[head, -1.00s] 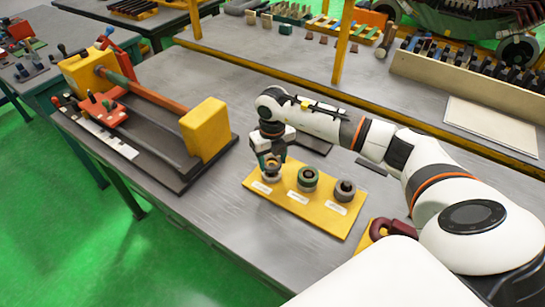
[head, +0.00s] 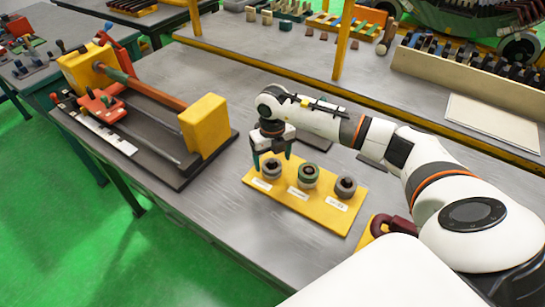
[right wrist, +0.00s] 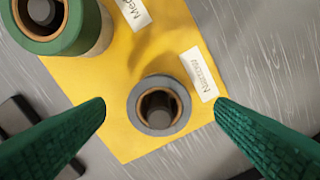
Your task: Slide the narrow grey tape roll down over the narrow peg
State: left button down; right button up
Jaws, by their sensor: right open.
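The narrow grey tape roll (right wrist: 142,120), a grey ring with a brown inner core, is around the dark narrow peg (right wrist: 157,107) beside the "Narrow" label. It appears low on the peg, though its contact with the board is hard to see. In the head view the roll (head: 271,170) is leftmost on the yellow board. My right gripper (head: 272,160) is open above it. In the right wrist view its green fingers (right wrist: 160,103) stand on either side of the roll, clear of it. My left gripper is out of view.
The yellow board (head: 321,209) also bears a green roll (head: 307,177) in the middle and a dark grey one (head: 345,187) at right. A red and yellow winding fixture (head: 204,128) stands to the left. Bare grey table lies in front of the board.

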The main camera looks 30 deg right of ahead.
notch_tip(320, 180, up, 12)
jog(key=b, duration=0.2)
dwell(0.7)
